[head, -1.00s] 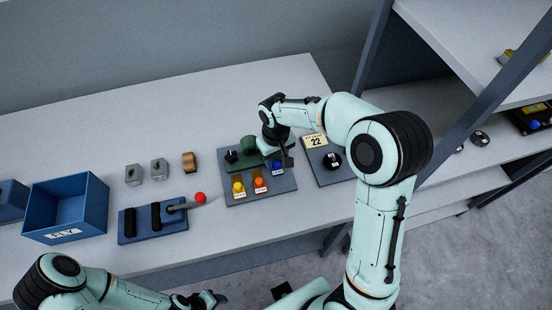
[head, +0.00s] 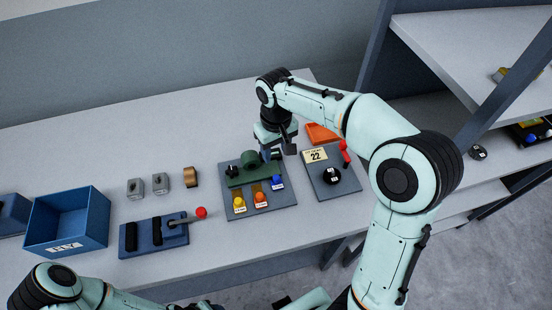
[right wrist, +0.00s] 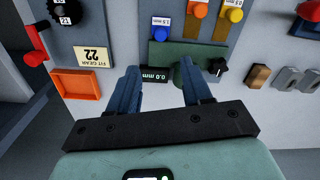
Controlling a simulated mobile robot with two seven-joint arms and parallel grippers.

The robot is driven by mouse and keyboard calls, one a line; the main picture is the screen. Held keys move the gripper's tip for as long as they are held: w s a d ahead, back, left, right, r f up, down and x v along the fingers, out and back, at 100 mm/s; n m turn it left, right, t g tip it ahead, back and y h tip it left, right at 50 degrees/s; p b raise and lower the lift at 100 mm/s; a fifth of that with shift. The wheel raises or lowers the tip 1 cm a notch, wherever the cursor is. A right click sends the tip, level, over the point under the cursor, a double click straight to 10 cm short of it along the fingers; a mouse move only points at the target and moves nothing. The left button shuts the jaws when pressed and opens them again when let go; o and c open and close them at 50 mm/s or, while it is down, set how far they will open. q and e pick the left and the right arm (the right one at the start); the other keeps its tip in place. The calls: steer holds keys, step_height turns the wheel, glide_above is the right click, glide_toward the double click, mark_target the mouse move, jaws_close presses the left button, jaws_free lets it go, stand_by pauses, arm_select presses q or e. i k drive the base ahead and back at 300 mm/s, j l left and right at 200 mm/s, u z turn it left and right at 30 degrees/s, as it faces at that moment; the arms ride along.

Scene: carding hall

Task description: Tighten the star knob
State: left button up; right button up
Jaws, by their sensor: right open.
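The black star knob (head: 231,170) sits at the left end of a green block (head: 240,178) on a grey panel (head: 285,197). In the right wrist view the star knob (right wrist: 217,68) lies right of my right fingers, apart from them. My right gripper (head: 279,152) is open and empty, above the right end of the green block. In the wrist view its fingers (right wrist: 160,68) stand either side of a small display (right wrist: 155,74) reading 0.0 mm. Only a bit of my left gripper (head: 205,304) shows at the bottom edge, too cut off to read.
Yellow (head: 239,202), orange (head: 260,197) and blue (head: 278,182) buttons line the panel's front. Right of it are a dial panel (head: 345,185), a red-handled lever (head: 345,148) and an orange tray (head: 320,133). A red-knobbed lever unit (head: 150,238) and blue bin (head: 90,225) stand left.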

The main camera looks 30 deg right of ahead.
mark_target(232, 171)
steer(key=k, duration=1)
